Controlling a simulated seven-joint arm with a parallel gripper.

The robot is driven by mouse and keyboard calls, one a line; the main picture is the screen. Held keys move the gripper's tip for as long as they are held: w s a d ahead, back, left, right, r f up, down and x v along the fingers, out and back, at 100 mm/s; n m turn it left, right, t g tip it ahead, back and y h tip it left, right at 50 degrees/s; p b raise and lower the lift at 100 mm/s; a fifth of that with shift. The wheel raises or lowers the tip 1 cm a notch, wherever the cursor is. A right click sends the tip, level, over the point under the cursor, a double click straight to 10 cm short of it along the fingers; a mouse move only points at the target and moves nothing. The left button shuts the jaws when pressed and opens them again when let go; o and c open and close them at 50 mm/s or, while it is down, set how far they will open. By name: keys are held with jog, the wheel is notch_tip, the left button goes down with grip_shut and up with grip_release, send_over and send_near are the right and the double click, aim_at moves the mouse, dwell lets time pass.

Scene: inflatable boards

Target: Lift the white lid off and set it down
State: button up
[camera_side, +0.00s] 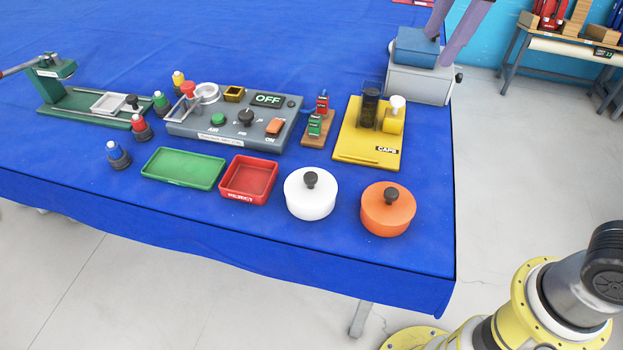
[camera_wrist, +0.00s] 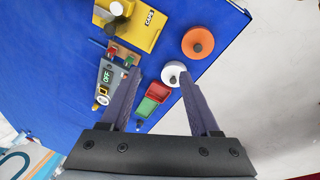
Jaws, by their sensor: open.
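The white lid (camera_side: 311,185) has a black knob and sits level on a round white pot (camera_side: 311,210) near the front of the blue table. It also shows in the wrist view (camera_wrist: 169,69), partly behind a finger. My gripper (camera_wrist: 160,72) is open and empty, its two dark purple fingers spread apart, with the lid far below and between them. In the side view, two purple bars at the top edge look like its fingers, high and far from the lid.
An orange lidded pot (camera_side: 388,210) stands right of the white one. A red tray (camera_side: 249,180) and green tray (camera_side: 184,168) lie to its left. Behind are a yellow CAPS stand (camera_side: 366,153) and a grey control panel (camera_side: 233,127). Bare cloth lies along the front edge.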

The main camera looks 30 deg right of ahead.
jog(key=w+a+f+n+g, duration=0.2)
jog(key=w+a+f+n, duration=0.15)
jog(key=w+a, duration=0.45)
jog(key=n, duration=0.1)
send_over(311, 176)
notch_tip(311, 176, down, 8)
jog(key=shift+g+h, duration=0.3)
jog(key=shift+h, duration=0.1)
notch_tip(311, 176, down, 13)
jog(key=shift+r, duration=0.2)
grip_shut()
